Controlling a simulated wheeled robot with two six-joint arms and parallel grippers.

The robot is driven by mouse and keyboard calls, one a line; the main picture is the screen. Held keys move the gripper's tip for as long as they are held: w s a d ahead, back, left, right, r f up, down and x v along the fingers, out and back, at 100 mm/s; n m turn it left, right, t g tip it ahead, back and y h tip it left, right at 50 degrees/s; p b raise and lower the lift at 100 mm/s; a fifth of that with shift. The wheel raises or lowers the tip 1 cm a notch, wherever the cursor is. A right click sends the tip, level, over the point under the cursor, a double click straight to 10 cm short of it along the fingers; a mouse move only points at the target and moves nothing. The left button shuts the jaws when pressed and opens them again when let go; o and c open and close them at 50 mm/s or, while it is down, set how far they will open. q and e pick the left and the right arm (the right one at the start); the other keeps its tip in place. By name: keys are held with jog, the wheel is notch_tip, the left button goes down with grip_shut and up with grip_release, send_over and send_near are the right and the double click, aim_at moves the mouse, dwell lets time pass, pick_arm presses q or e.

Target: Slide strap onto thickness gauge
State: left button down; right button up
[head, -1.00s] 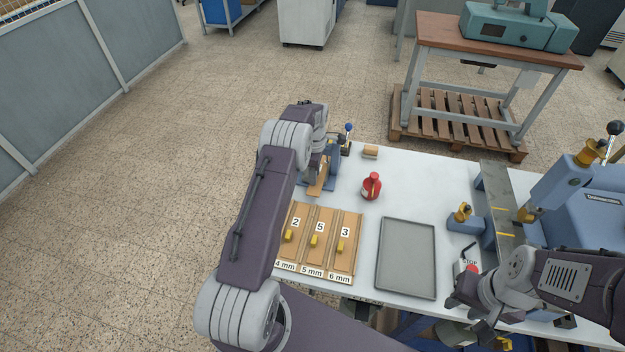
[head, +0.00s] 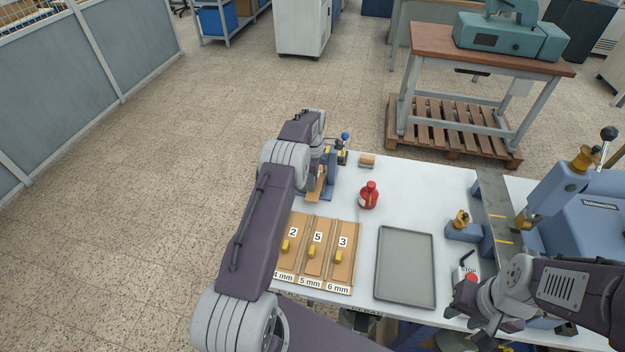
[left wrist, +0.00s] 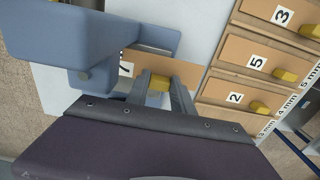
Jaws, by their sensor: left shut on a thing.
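My left gripper (head: 318,172) is shut on the yellow tab (left wrist: 159,83) of a tan strap (left wrist: 189,72). The strap also shows in the head view (head: 315,187), low at the blue thickness gauge (head: 331,187). In the left wrist view the gauge (left wrist: 100,35) rises beside the fingers, and the strap's left end, with a partly hidden number label, lies between its blue parts. I cannot tell how far the strap is in or whether it touches the gauge. My right gripper (head: 463,305) is at the lower right, its fingers unclear.
A tan rack (head: 300,262) holds several straps with yellow tabs, numbered 2, 5 and 3. A red bottle (head: 368,197), a small tan block (head: 367,160) and an empty grey tray (head: 405,265) are on the white table. A blue press (head: 555,195) stands right.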

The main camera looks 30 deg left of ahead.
pick_arm(q)
jog(key=shift+f, duration=0.15)
dwell(0.3)
jog(key=c, duration=1)
grip_release()
notch_tip(320, 180, up, 9)
jog(key=shift+r+b, duration=0.1)
jog(key=shift+b, duration=0.7)
